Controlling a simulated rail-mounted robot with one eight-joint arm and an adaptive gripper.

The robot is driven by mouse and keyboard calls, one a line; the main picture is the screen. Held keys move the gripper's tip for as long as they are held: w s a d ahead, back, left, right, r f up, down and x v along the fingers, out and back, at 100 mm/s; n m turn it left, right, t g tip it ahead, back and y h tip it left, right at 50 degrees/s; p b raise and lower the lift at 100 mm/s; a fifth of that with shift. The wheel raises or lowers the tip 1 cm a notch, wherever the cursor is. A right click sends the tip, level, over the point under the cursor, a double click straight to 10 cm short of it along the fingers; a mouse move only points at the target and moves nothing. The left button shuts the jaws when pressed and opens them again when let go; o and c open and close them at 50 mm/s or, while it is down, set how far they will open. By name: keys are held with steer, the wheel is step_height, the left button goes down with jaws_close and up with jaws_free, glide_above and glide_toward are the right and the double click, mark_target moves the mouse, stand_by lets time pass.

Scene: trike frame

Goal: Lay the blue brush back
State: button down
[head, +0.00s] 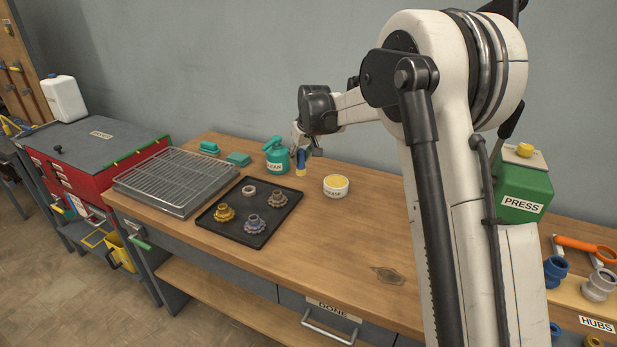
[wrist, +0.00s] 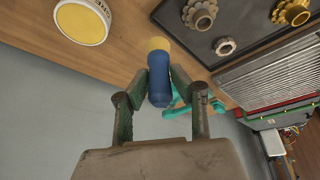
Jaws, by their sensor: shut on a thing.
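The blue brush (wrist: 159,85) has a blue handle and a yellow end. My gripper (wrist: 158,80) is shut on its blue handle, with a green finger on each side, in the wrist view. In the head view the brush (head: 301,162) hangs roughly upright below my gripper (head: 302,150), over the back of the wooden bench. Its yellow end points down, close to the bench top; I cannot tell whether it touches.
A round white tub with a yellow top (head: 336,185) stands right of the brush. A teal can labelled CLEAN (head: 276,155) stands just left. A black tray (head: 231,234) with several gears and a ring lies in front, beside a wire rack (head: 178,176).

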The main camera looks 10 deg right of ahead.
steer(key=shift+w+d+f+p, duration=0.25)
steer(key=shift+w+d+f, duration=0.5)
steer(key=shift+w+f, duration=0.95)
steer(key=shift+w+d+f+p, duration=0.2)
steer(key=shift+w+d+f, duration=0.55)
steer(key=shift+w+f, duration=0.95)
steer(key=shift+w+d+f+p, duration=0.25)
steer(key=shift+w+d+f, duration=0.5)
steer(key=shift+w+f, duration=0.95)
steer(key=shift+s+f, duration=0.15)
steer(key=shift+f, duration=0.05)
steer(key=shift+f, duration=0.15)
steer(key=c, duration=1.5)
jaws_free()
